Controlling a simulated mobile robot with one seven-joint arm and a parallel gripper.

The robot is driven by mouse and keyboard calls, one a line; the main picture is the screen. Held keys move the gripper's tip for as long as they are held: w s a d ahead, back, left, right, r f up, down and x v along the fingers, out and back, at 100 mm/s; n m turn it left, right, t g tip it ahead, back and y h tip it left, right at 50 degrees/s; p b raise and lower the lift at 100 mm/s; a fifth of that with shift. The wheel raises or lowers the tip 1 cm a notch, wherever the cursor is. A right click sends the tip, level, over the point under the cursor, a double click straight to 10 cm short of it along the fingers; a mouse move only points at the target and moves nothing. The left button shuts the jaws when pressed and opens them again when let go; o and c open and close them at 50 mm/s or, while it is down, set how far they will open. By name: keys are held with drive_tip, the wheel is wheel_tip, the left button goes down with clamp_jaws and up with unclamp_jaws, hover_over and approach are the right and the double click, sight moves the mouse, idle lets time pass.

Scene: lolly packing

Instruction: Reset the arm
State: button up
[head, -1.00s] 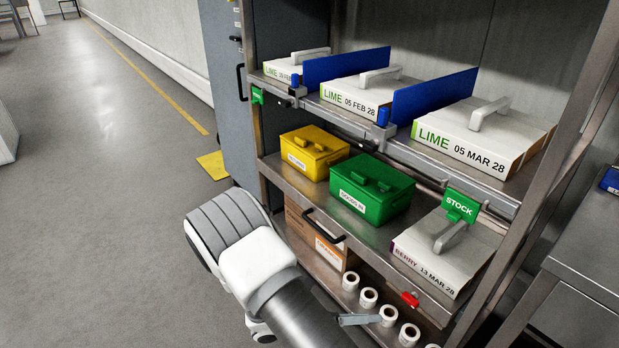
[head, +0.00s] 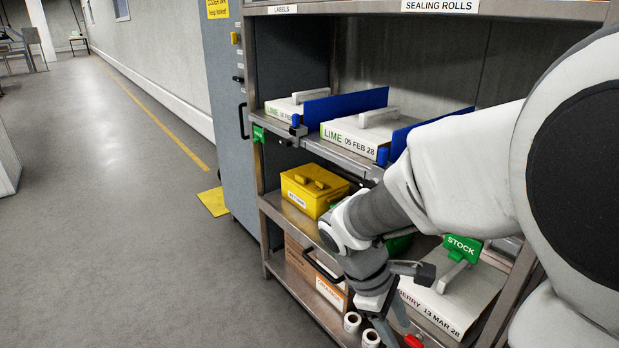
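My gripper (head: 388,322) hangs at the end of my arm, low in front of the shelf unit. It points down near the lower shelf edge, just above the white rolls. Its fingers are small and partly cut by the picture's bottom edge, so I cannot tell whether they are open or shut. I see no object clearly held. My arm crosses the right half of the view and hides part of the shelves.
Lime cartons (head: 358,136) and blue dividers (head: 345,104) stand above. White rolls (head: 352,322) sit below. The floor at left is clear.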

drive_tip(key=s+r+m+t+y, duration=0.55)
drive_tip(key=s+r+m, duration=0.25)
drive_tip(key=r+m, duration=0.4)
wheel_tip(320, 180, up, 19)
drive_tip(key=p, duration=1.8)
drive_tip(key=shift+a+f+t, duration=0.15)
drive_tip(key=shift+a+t, duration=0.1)
drive_tip(key=shift+t, duration=0.2)
drive_tip(key=shift+h, duration=0.25)
